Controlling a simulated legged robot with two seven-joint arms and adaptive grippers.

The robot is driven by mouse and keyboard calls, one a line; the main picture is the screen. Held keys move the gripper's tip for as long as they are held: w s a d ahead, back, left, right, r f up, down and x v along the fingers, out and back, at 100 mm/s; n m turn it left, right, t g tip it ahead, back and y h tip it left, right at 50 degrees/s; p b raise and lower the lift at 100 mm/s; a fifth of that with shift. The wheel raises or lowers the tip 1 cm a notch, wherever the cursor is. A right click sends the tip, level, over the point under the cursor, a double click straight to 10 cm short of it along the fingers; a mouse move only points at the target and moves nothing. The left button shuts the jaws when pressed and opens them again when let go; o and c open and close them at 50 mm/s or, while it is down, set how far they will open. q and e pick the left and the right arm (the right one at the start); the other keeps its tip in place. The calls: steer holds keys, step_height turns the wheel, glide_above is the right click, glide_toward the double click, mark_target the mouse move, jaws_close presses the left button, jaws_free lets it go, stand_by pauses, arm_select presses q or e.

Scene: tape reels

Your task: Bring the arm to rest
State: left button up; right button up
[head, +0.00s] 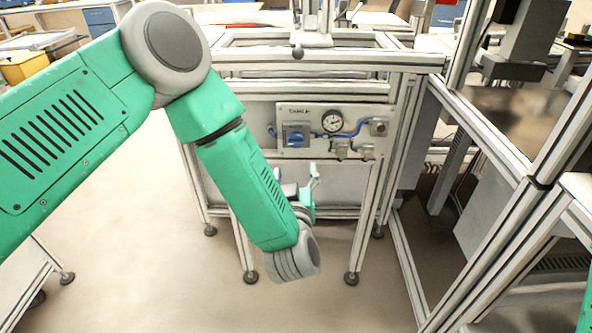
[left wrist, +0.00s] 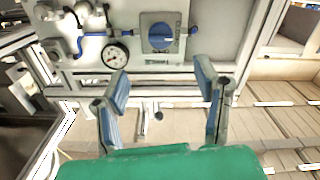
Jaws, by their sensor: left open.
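My left arm comes in from the left in the head view and bends down in front of a metal frame stand. My left gripper (head: 297,178) is partly hidden behind its own wrist, below the stand's valve panel (head: 352,112). In the left wrist view the two blue-grey fingers of the left gripper (left wrist: 162,79) are spread apart with nothing between them. The same panel, upside down, lies beyond the fingertips, with a round gauge (left wrist: 115,57) and a blue knob (left wrist: 160,37). My right gripper is not in view. No tape reels can be made out.
The aluminium frame stand (head: 300,62) stands straight ahead. Its panel carries a gauge (head: 332,121) and a blue knob (head: 294,138). Another tall frame (head: 500,150) closes off the right. A yellow box (head: 26,67) is at the far left. Open floor (head: 130,240) lies left of the stand.

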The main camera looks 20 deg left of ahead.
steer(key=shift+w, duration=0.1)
arm_select(q)
steer(key=s+a+f+m+g+h+p, duration=0.1)
steer(key=s+a+f+m+g+h, duration=0.2)
steer(key=s+f, duration=0.45)
steer(key=s+f+m+g+h, duration=0.25)
steer(key=s+f+g, duration=0.25)
steer(key=s+f, duration=0.3)
steer(key=s+a+f+g, duration=0.2)
steer(key=s+a+g, duration=0.2)
steer(key=s, duration=0.6)
steer(key=s+a+f+g, duration=0.3)
steer(key=s+a+g, duration=0.1)
steer(key=s, duration=0.6)
steer(key=shift+a+m+g, duration=0.35)
steer(key=shift+a+g, duration=0.05)
steer(key=shift+a, duration=0.05)
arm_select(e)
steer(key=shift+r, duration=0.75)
arm_select(q)
steer(key=shift+w+f+y, duration=0.1)
steer(key=shift+y, duration=0.15)
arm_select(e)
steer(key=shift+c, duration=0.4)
